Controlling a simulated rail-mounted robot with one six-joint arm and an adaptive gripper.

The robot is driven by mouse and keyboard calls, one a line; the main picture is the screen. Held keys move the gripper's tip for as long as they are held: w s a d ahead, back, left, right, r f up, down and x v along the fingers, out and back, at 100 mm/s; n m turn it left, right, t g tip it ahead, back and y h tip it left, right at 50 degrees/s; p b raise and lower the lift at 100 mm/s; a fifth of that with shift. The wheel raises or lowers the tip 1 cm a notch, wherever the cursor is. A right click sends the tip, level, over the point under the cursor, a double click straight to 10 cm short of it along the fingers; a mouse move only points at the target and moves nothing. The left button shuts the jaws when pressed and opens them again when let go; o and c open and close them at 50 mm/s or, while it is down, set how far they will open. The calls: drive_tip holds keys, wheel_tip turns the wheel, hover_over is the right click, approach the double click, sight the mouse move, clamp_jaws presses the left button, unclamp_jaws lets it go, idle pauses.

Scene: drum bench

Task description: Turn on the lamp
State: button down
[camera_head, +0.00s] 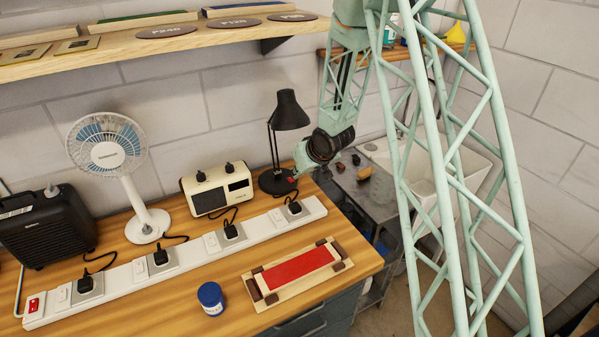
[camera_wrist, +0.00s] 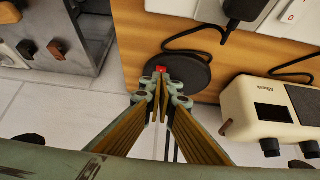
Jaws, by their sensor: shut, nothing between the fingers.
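The black desk lamp (camera_head: 288,112) stands at the back right of the wooden bench, its shade above a round base. No glow shows from it. In the wrist view its dark round base (camera_wrist: 190,72) carries a small red switch (camera_wrist: 161,69). My gripper (camera_head: 297,170) is beside the lamp, to the right of its stem and low by the base. In the wrist view my gripper (camera_wrist: 160,97) is shut and empty, its tips just short of the red switch in the picture. I cannot tell whether they touch it.
A cream radio (camera_head: 218,189) stands left of the lamp, with a white fan (camera_head: 112,150) and a black heater (camera_head: 45,225) farther left. A long white power strip (camera_head: 190,255) with several plugs runs along the bench. A red sanding block board (camera_head: 298,270) and a blue jar (camera_head: 211,297) lie in front.

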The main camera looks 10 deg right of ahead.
sight(291, 180)
drive_tip(key=shift+x, duration=2.15)
drive_tip(key=shift+a+f+b, duration=0.15)
drive_tip(key=shift+f+b, duration=0.1)
drive_tip(key=shift+b, duration=0.5)
